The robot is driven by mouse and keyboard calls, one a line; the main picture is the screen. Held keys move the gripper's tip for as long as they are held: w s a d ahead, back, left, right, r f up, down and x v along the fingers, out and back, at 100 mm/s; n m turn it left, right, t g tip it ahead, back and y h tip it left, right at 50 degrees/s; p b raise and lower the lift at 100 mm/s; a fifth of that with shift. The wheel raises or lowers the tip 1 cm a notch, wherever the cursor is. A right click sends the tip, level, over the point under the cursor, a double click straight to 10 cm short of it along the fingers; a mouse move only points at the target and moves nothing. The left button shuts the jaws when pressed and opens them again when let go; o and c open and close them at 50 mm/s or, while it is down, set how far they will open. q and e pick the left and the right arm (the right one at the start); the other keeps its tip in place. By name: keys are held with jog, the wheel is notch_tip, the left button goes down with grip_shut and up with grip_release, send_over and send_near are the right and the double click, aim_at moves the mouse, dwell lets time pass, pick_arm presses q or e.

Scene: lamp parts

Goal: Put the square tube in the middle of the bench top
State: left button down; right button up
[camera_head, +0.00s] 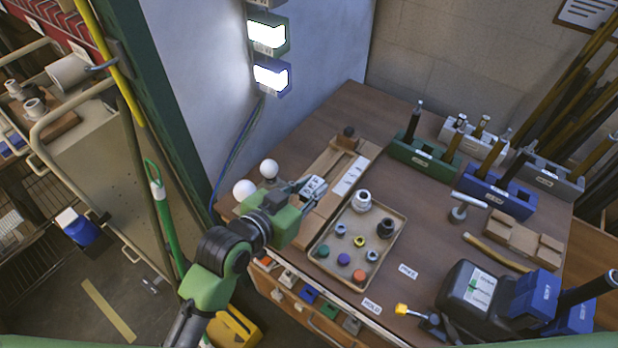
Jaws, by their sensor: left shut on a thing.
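My left gripper (303,190) reaches in over the near left part of the bench top (420,215). It is shut on a small pale grey, squarish piece (314,187), which looks like the square tube. The fingers hide part of this piece. It is beside the cardboard-brown holder and above the upper left end of the parts tray. I cannot tell whether it touches anything below. The middle of the bench top, right of the tray, is bare. My right gripper is not in view.
A tan tray (318,262) holds several rings and coloured caps. A brown holder (342,170) lies behind it. Green (425,158), blue (497,192) and grey racks with upright tubes stand at the back.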

pick_arm(q)
jog(key=s+a+r+m+g+h, duration=0.1)
jog(key=s+a+r, duration=0.2)
jog(key=a, duration=0.3)
jog(key=s+a+r+m+g+h+b, duration=0.1)
jog(key=s+a+r, duration=0.1)
jog(key=a, duration=0.5)
jog(key=s+a+r+m+g+h, duration=0.1)
jog(key=s+a+r+m, duration=0.1)
jog(key=a, duration=0.4)
notch_tip(320, 180, up, 2)
jog(key=shift+s+a, duration=0.35)
jog(key=shift+s, duration=0.45)
jog(key=shift+h, duration=0.3)
